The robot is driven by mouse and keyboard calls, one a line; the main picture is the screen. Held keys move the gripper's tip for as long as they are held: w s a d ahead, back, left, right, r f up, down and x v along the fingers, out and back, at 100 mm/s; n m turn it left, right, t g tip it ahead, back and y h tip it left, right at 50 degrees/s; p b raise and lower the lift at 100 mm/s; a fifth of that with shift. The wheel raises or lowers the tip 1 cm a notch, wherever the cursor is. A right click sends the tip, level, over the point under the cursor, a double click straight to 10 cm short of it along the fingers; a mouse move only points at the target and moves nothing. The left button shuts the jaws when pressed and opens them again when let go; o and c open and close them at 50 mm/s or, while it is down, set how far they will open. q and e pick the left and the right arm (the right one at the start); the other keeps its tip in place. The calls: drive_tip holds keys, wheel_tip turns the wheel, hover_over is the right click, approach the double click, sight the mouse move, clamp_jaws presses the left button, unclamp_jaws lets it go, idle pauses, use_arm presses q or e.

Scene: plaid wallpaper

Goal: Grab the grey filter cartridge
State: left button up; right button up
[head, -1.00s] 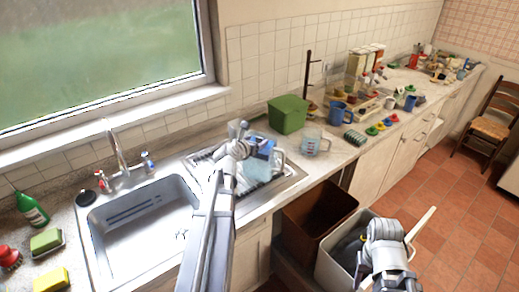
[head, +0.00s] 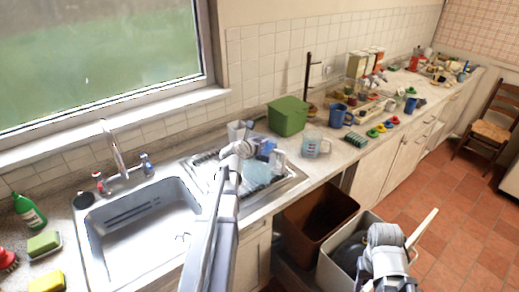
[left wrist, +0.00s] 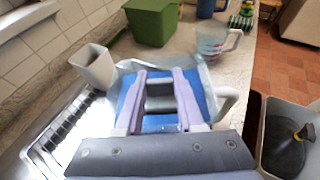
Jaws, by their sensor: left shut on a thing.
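A clear filter jug (head: 258,174) with a blue top and a white handle stands on the metal draining board. In the left wrist view its blue top (left wrist: 132,101) lies around my fingers. My left gripper (left wrist: 160,92) is over the jug's top, its two pale fingers on either side of a grey cartridge (left wrist: 160,103), shut on it. The cartridge's lower part is hidden. In the head view my left wrist covers much of the gripper. My right arm is at the lower right above the bin; its fingertips cannot be made out.
A white cup (left wrist: 95,66) stands close beside the jug, with a green box (head: 288,116) behind. A measuring jug (head: 312,146) stands to the right. The sink (head: 140,225) is to the left. A brown bin (head: 318,217) and a grey bin (head: 330,268) stand below the counter.

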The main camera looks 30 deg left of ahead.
use_arm(q)
clamp_jaws()
drive_tip(key=shift+r, duration=0.1)
wheel_tip(320, 180, up, 10)
drive_tip(key=p, duration=1)
